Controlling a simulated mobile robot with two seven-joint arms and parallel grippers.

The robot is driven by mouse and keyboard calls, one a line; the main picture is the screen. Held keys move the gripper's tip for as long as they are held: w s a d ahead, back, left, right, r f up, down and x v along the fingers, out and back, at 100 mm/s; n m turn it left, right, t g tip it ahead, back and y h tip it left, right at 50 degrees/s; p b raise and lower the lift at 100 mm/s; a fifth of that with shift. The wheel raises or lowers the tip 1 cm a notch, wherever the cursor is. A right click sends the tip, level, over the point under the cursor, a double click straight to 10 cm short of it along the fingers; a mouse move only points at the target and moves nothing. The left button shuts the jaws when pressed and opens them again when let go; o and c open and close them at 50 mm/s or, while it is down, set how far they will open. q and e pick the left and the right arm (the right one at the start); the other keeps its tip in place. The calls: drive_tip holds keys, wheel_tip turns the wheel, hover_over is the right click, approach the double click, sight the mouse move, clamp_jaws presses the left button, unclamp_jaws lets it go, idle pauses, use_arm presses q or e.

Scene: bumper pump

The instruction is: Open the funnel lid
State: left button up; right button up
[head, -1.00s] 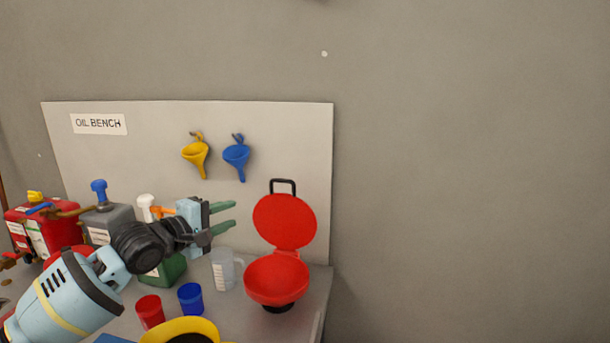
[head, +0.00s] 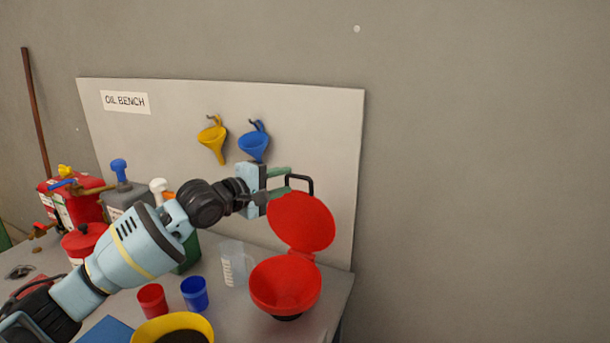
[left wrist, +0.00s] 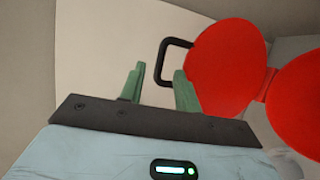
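The red funnel (head: 286,287) stands on the bench at its right end. Its round red lid (head: 302,221) is raised and tilted up on the hinge at the back, with a black handle (head: 311,181) on top. My left gripper (head: 285,181) is beside the handle and upper left edge of the lid. My right gripper is in neither view.
A clear measuring jug (head: 234,264), a red cup (head: 152,300), a blue cup (head: 194,293) and a yellow basin (head: 200,324) stand left of the funnel. Several cans and jugs are at the back left. A yellow funnel (head: 213,140) and a blue funnel (head: 254,142) hang on the backboard.

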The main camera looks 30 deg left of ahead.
sight(297, 177)
use_arm(q)
drive_tip(key=x, duration=0.7)
drive_tip(key=shift+w+d, duration=0.1)
drive_tip(key=shift+w, duration=0.05)
clamp_jaws()
